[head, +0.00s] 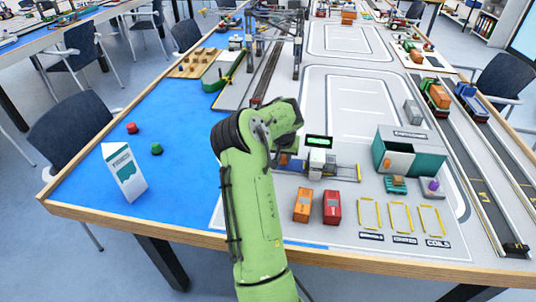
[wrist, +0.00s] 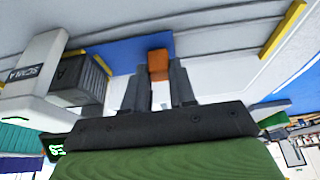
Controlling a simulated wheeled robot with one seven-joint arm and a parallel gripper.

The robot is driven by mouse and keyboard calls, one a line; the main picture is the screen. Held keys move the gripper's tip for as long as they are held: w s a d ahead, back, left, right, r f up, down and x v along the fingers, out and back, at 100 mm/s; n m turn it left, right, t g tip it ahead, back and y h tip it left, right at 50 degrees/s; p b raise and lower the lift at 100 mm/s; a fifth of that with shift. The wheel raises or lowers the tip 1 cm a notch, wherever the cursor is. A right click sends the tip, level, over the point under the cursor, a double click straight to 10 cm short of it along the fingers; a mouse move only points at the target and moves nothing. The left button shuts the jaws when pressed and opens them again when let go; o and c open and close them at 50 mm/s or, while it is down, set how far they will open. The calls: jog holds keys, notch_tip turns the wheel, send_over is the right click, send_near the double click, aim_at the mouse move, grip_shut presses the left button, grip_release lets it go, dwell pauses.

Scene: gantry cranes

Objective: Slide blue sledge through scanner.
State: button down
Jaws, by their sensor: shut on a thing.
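The blue sledge (wrist: 126,56) lies on a grey track and carries an orange block (wrist: 158,62) as a handle. My gripper (wrist: 160,82) has its two dark fingers on either side of the orange block and is shut on it. A dark grey container (wrist: 82,80) marked A is at the left end of the sledge, partly inside the white scanner (wrist: 32,72) marked SCAN A. In the head view the scanner (head: 320,158) stands right of my arm, with part of the blue sledge (head: 297,163) on its left.
A green-lit display (head: 319,142) stands by the scanner. A teal building (head: 409,150) is at right. The blue area holds a white carton (head: 124,172).

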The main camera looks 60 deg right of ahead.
jog(key=shift+s+d, duration=0.25)
jog(key=shift+s, duration=0.3)
jog(key=shift+s+d, duration=0.25)
jog(key=shift+s, duration=0.25)
jog(key=c, duration=0.9)
grip_release()
jog(key=p+v, duration=0.4)
jog(key=v, duration=1.1)
jog(key=shift+a+r, duration=0.25)
jog(key=shift+r, duration=0.05)
